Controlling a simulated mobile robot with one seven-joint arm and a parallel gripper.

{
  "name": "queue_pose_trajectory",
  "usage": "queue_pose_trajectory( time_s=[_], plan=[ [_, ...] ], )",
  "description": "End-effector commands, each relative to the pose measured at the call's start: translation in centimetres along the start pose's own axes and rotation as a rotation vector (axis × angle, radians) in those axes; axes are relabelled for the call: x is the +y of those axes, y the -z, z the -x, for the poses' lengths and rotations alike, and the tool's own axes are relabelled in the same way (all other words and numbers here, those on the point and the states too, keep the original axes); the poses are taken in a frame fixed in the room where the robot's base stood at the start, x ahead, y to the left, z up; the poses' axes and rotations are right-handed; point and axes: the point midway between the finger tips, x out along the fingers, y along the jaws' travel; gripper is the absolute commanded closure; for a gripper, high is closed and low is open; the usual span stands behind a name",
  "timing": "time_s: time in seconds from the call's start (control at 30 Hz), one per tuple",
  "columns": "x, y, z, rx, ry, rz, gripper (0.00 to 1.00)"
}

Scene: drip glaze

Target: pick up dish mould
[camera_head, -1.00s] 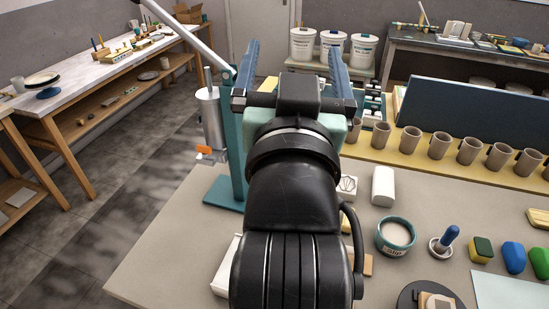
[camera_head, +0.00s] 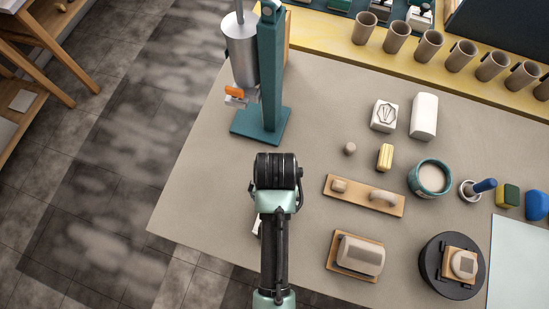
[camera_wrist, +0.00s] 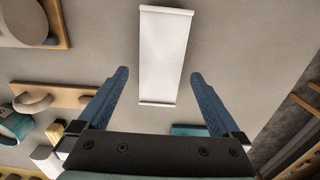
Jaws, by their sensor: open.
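A long white piece with a lip at each end, which I take for the dish mould (camera_wrist: 165,55), lies on the grey tabletop in the wrist view. In the head view only a white sliver of it (camera_head: 257,228) shows beside my arm, which hides the rest. My gripper (camera_wrist: 158,73) is open and empty. In the wrist view its two blue fingers appear on either side of the piece's lower part, with a gap at each side; the height above it is hard to tell. My arm hides the gripper in the head view.
A teal stand (camera_head: 270,80) with a metal cylinder stands behind. To the right lie a wooden board with knobs (camera_head: 364,195), a rounded tool on a board (camera_head: 358,254), a teal bowl (camera_head: 429,178) and white blocks (camera_head: 424,116). The table's left edge is near.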

Motion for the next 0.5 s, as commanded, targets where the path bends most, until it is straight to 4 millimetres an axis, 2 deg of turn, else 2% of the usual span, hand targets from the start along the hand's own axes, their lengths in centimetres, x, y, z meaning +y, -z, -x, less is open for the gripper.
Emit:
queue_pose_trajectory(
  time_s=[0.27,0.5],
  plan=[
    [0.0,-0.1,-2.0,-0.001,0.0,0.001,0.0],
    [0.0,-0.4,-5.3,0.001,0.0,0.0,0.0]
  ],
)
